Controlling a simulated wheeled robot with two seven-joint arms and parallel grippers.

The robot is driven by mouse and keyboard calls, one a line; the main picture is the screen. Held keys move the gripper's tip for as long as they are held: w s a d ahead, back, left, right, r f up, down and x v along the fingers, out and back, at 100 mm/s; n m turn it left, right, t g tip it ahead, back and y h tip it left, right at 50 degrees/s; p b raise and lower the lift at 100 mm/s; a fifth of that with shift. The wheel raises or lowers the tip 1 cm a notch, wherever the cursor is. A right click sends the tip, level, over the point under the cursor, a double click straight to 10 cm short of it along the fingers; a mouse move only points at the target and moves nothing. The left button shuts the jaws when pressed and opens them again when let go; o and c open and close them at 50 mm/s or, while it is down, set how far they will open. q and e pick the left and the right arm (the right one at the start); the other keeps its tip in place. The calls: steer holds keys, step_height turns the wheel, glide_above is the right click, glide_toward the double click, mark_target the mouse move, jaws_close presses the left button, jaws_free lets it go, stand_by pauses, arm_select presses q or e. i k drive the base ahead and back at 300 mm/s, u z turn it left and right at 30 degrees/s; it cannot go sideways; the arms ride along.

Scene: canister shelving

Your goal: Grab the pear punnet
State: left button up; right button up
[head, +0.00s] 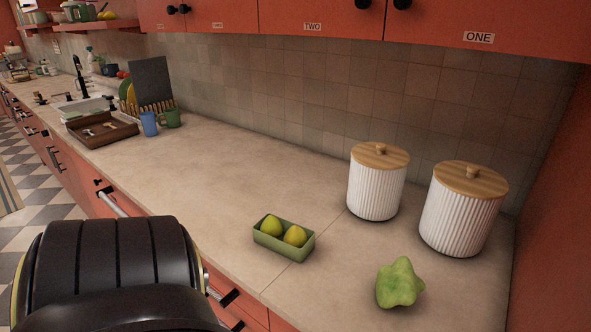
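The pear punnet (273,247) is a small green open box on the counter, near its front edge in the lower middle of the head view. Two yellow-green pears (283,231) lie in it side by side. It stands upright, with nothing touching it. A dark, ribbed part of my own body fills the lower left of the view, left of the punnet and apart from it. Neither of my grippers shows in this view.
A green star-shaped fruit (399,283) lies right of the punnet. Two white ribbed canisters with wooden lids (376,185) (464,212) stand behind. Red cupboards (320,18) hang above. The counter (225,170) is clear left of the canisters, up to a dish rack and cups.

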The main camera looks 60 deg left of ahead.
mark_target(294, 242)
steer(key=u, duration=2.5)
steer(key=k, duration=0.65)
steer(key=u, duration=0.9)
steer(key=k, duration=0.55)
steer(key=u, duration=0.65)
steer(key=i, duration=1.65)
steer(key=z, duration=1.65)
steer(key=i, duration=0.65)
steer(key=z, duration=0.6)
